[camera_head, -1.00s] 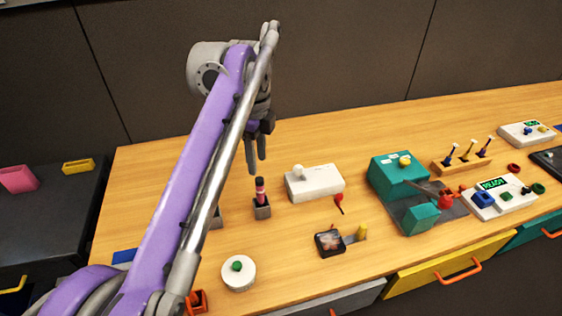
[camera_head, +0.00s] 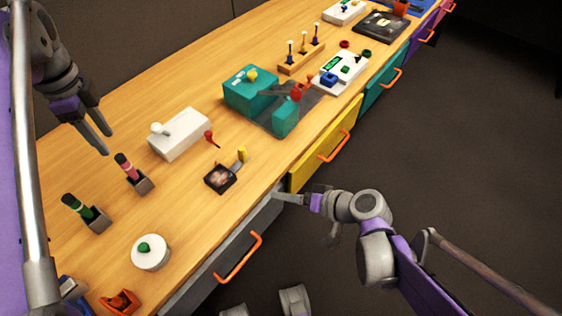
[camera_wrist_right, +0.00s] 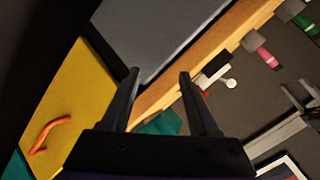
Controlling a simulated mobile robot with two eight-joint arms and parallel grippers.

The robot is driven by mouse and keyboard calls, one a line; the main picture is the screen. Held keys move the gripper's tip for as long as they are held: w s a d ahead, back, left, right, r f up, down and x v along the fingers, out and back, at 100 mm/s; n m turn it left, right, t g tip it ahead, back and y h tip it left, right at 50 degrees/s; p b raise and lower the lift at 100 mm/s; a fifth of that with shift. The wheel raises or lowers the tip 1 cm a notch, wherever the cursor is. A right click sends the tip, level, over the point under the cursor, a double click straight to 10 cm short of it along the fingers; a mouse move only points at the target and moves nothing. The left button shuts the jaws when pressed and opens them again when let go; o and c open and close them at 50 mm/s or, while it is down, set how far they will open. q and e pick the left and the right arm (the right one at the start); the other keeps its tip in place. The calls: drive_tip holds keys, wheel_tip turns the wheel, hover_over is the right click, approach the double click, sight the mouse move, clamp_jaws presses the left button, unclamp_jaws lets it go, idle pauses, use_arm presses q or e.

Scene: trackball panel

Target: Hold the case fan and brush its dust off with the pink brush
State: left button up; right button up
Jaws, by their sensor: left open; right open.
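The case fan (camera_head: 221,178), a small dark square with a pale, pinkish-grey face, lies on the wooden bench near its front edge. A small yellow piece (camera_head: 242,156) stands beside it. The pink brush (camera_head: 127,168), with a dark top, stands tilted in a small grey holder (camera_head: 142,184) to the fan's left. My left gripper (camera_head: 107,143) is open and empty above the bench, just above the pink brush in the head view. My right gripper (camera_head: 300,219) is open and empty in front of the drawers, right of and below the fan; its fingers (camera_wrist_right: 158,78) also show in the right wrist view.
A green brush (camera_head: 77,206) stands in another holder. A white box (camera_head: 179,133), a teal machine (camera_head: 250,92) and a round white pot (camera_head: 150,252) stand around the fan. Drawers with orange handles (camera_head: 334,146) line the bench front. Bare wood lies between the pot and fan.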

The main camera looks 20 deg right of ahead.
sight(242, 152)
drive_tip(key=w+r+n+t+y, duration=0.1)
drive_tip(key=w+n, duration=0.1)
drive_tip(key=w+d+r+n+t+y, duration=0.1)
drive_tip(key=w+r+n+y, duration=0.1)
drive_tip(key=n, duration=0.1)
drive_tip(key=w+d+r+n+t+y, duration=0.1)
drive_tip(key=w+r+n, duration=0.1)
drive_tip(key=shift+w+n+y, duration=0.2)
drive_tip(key=shift+n+y, duration=0.1)
drive_tip(key=shift+y, duration=0.1)
drive_tip(key=n, duration=0.1)
drive_tip(key=a+n+y, duration=0.1)
drive_tip(key=n, duration=0.3)
drive_tip(key=shift+w+a+f+y, duration=0.2)
drive_tip(key=shift+w+y, duration=0.1)
drive_tip(key=shift+y, duration=0.1)
drive_tip(key=shift+n, duration=0.3)
drive_tip(key=x, duration=1.1)
drive_tip(key=shift+s+f, duration=0.1)
drive_tip(key=shift+s, duration=0.05)
drive_tip(key=shift+c, duration=0.3)
clamp_jaws()
